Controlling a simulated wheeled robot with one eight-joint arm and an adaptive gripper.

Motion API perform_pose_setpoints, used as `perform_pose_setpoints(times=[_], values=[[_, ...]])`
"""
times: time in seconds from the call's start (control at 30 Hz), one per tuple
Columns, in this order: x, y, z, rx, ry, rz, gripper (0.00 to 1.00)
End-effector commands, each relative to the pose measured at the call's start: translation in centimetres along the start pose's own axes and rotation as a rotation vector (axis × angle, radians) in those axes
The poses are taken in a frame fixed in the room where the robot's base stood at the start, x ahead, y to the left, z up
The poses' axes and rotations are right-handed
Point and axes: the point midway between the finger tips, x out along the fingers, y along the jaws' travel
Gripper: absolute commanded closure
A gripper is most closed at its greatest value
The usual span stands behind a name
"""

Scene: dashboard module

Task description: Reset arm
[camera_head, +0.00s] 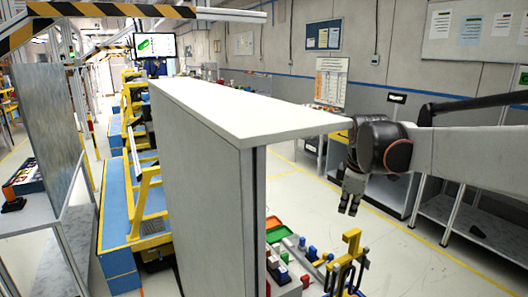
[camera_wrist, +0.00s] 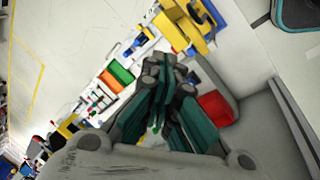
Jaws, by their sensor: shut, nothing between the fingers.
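My gripper (camera_head: 350,207) hangs from my dark wrist on the right side of the head view, fingers pointing down. It is in the air to the right of a tall grey panel with a white top. In the wrist view my gripper (camera_wrist: 166,85) shows its green-padded fingers drawn together with nothing between them. My arm extends from the right edge of the head view to the wrist.
The tall panel (camera_head: 210,190) stands left of my gripper. Below are a yellow fixture (camera_head: 350,245), a green bin (camera_head: 277,234) and several small coloured parts. Grey shelving (camera_head: 475,215) stands behind my arm. Open floor (camera_head: 405,270) lies at the lower right.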

Motion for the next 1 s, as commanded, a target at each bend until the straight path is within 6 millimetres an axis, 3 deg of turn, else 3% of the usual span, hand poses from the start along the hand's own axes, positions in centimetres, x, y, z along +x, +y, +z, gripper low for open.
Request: perform_pose_setpoints(times=[0.2, 0.43, 0.8, 1.0], values=[[-3.0, -6.0, 2.2, 0.243, 0.045, 0.052, 1.0], [-4.6, -12.5, 4.7, 0.504, 0.107, 0.094, 1.0], [-3.5, -22.6, 8.8, 0.914, 0.23, 0.13, 1.0], [-2.3, -25.8, 10.1, 1.058, 0.28, 0.132, 1.0]])
